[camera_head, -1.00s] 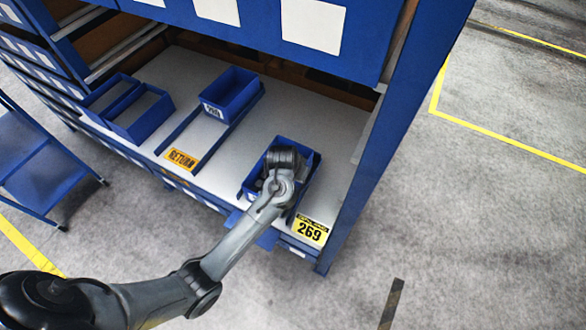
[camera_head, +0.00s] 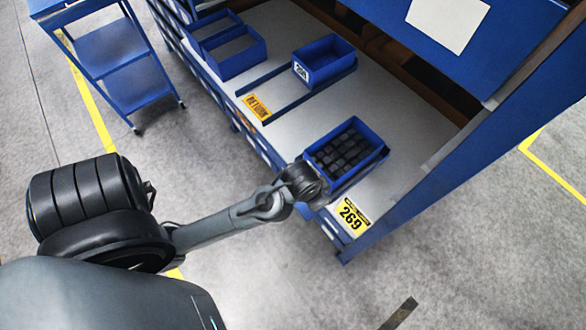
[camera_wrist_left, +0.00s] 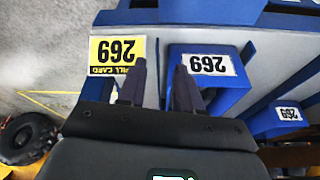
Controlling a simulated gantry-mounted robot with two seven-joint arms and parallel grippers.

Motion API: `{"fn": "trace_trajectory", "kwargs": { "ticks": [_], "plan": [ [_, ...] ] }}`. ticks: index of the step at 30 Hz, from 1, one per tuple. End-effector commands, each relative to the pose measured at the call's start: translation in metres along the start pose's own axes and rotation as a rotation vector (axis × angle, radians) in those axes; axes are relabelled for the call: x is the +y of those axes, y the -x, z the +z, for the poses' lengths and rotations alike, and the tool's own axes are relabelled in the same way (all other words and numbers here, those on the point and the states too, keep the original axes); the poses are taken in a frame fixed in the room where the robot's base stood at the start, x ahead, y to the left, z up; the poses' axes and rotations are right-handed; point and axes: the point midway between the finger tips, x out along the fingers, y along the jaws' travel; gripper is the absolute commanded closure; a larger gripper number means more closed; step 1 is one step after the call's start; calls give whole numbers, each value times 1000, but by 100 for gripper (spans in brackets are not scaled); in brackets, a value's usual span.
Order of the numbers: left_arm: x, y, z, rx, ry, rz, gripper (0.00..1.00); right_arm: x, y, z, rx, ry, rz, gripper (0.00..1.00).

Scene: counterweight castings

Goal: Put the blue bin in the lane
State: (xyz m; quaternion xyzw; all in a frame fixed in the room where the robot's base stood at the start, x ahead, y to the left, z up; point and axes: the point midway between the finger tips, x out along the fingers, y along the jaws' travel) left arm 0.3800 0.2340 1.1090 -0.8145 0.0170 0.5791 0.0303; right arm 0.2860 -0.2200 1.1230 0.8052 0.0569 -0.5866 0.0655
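A blue bin (camera_head: 381,157) filled with black blocks sits on the light shelf deck near its front edge, at the right end. In the left wrist view its front (camera_wrist_left: 212,92) carries a white 269 label. A yellow 269 card (camera_head: 352,217) is on the shelf edge beside it, also in the wrist view (camera_wrist_left: 117,52). My left gripper (camera_wrist_left: 160,72) is open, its fingers apart with nothing seen between them, at the bin's front; one finger overlaps the bin front in view. In the head view its fingers are hidden behind the wrist. My right gripper is not in view.
Another blue bin (camera_head: 325,60) stands farther back between blue rails, behind an orange RETURN card (camera_head: 257,107). Blue bins (camera_head: 236,55) stand at the left. An upper shelf front (camera_head: 385,25) and a blue post (camera_head: 470,165) bound the space. A blue cart (camera_head: 115,60) stands at left.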

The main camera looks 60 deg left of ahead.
Motion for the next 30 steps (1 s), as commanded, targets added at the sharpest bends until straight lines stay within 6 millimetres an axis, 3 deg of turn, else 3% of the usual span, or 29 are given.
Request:
{"fn": "trace_trajectory", "kwargs": {
  "ticks": [1, 3, 9, 23, 30],
  "plan": [
    [5, 7, 22, -10, -20, 7, 66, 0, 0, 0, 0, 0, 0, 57],
    [10, 17, 42, -15, -45, 14, 66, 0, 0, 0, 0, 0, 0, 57],
    [20, 39, 76, -20, -89, 27, 66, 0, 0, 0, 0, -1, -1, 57],
    [22, 46, 82, -21, -99, 29, 66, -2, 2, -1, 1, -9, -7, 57],
    [21, 77, 71, -21, -99, 29, 66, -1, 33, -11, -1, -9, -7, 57]
  ]
}}
